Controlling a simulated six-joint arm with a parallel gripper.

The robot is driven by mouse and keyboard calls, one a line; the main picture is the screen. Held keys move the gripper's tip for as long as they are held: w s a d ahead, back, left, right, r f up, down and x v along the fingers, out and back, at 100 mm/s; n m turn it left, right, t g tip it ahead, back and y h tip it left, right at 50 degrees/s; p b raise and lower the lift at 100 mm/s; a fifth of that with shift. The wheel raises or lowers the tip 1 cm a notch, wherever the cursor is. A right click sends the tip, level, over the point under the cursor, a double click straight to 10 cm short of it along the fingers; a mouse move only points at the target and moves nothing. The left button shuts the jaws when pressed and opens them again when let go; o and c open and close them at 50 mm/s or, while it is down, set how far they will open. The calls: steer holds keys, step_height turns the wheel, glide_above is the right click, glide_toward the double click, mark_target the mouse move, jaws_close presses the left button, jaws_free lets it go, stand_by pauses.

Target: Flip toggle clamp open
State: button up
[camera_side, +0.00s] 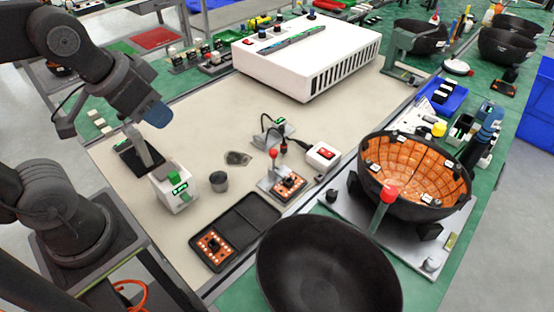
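A small clamp with a red knob (273,153) on an upright stem stands at the middle of the beige mat, beside an orange circuit board (290,185) on a grey fixture. A larger lever with a red tip (389,193) rises in front of the black bowl lined with orange panels (418,172), on a grey plate at the right. I cannot tell from this view which of the two is the toggle clamp. My gripper (156,115), blue at its end, hangs at the left above a dark stand, well apart from both red knobs. Its fingers are too unclear to tell open from shut.
A white vented box (305,58) stands at the back. A black tray (236,232) holding another orange board lies at the front, beside an empty black bowl (328,268).

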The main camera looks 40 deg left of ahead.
steer(key=shift+w+d+m, duration=0.2)
steer(key=shift+w+m, duration=0.15)
steer(key=shift+m, duration=0.15)
steer(key=shift+c, duration=0.8)
steer(key=w+m, duration=0.1)
steer(key=w+d+m+g, duration=0.1)
steer(key=m, duration=0.1)
steer(key=w+d+m+g+y, duration=0.1)
steer(key=m, duration=0.1)
steer(key=shift+w+f, duration=0.25)
steer(key=shift+w, duration=0.1)
jaws_close()
steer(key=w+d+f+m+y, duration=0.2)
steer(key=w+d+f+m, duration=0.3)
steer(key=d+m, duration=0.2)
steer(key=w+d+f+m+y, duration=0.3)
steer(key=w+d+f+m, duration=0.2)
steer(key=d+m, duration=0.3)
steer(key=shift+w+d+f+m+y, duration=0.15)
steer(key=shift+f+m+y, duration=0.15)
steer(key=shift+m, duration=0.6)
